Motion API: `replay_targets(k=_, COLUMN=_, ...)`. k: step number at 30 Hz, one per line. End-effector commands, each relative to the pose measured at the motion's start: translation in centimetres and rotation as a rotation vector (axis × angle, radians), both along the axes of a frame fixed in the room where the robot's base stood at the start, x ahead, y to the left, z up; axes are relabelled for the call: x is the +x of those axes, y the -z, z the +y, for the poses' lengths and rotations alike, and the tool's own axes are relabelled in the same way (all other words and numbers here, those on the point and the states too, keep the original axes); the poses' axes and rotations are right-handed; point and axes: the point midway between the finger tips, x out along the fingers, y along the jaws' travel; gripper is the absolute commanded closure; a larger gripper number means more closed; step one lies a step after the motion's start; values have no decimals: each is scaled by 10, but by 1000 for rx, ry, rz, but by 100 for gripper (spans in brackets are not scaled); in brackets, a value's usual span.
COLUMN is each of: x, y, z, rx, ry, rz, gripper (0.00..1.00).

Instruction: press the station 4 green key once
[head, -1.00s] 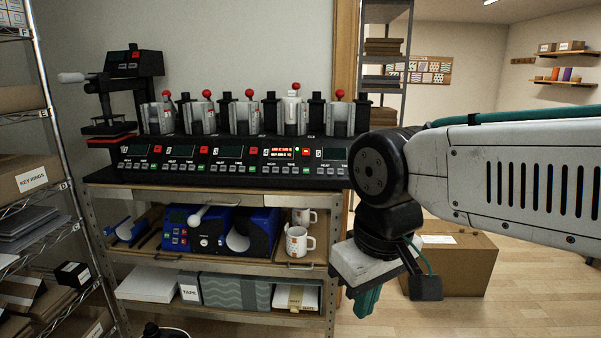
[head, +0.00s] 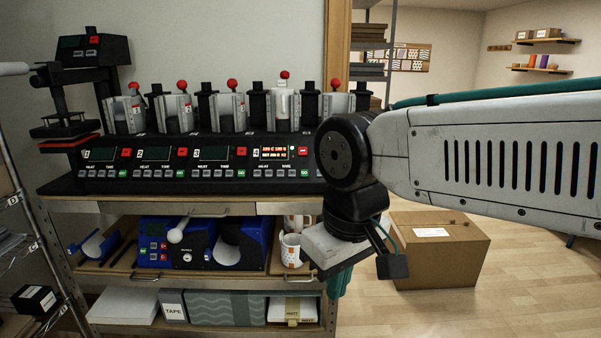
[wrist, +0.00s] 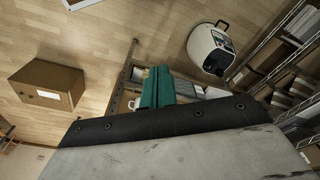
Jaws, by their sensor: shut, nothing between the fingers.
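The station 4 green key (head: 304,173) is at the lower right of the panel marked 4 on the black press bench. The station 4 display (head: 273,153) is lit with orange text, and a red key (head: 303,150) sits above the green one. My gripper (head: 338,284) has teal fingers pointing down, in front of the cart's right end, lower than the key and apart from it. In the wrist view the teal fingers (wrist: 165,88) are together and empty. My arm hides the station 5 panel.
Presses with red knobs (head: 232,84) stand behind the panels. Green keys of stations 1 to 3 (head: 241,173) lie to the left. Mugs (head: 291,250) and a blue machine (head: 160,243) sit on the shelf below. A cardboard box (head: 440,250) stands on the floor at right.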

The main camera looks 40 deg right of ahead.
Motion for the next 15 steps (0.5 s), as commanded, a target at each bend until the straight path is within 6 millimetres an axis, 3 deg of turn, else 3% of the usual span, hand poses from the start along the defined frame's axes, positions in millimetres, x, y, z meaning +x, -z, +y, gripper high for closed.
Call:
replay_targets(k=5, x=11, y=0, z=9, rx=72, ry=25, rz=-1, gripper=100)
replay_targets(k=8, x=34, y=-3, z=24, rx=218, ry=80, rz=-17, gripper=100)
replay_targets(k=12, x=101, y=-20, z=38, rx=510, ry=235, rz=-114, gripper=100)
replay_targets(k=15, x=160, y=-37, z=25, rx=710, ry=391, rz=-236, gripper=100)
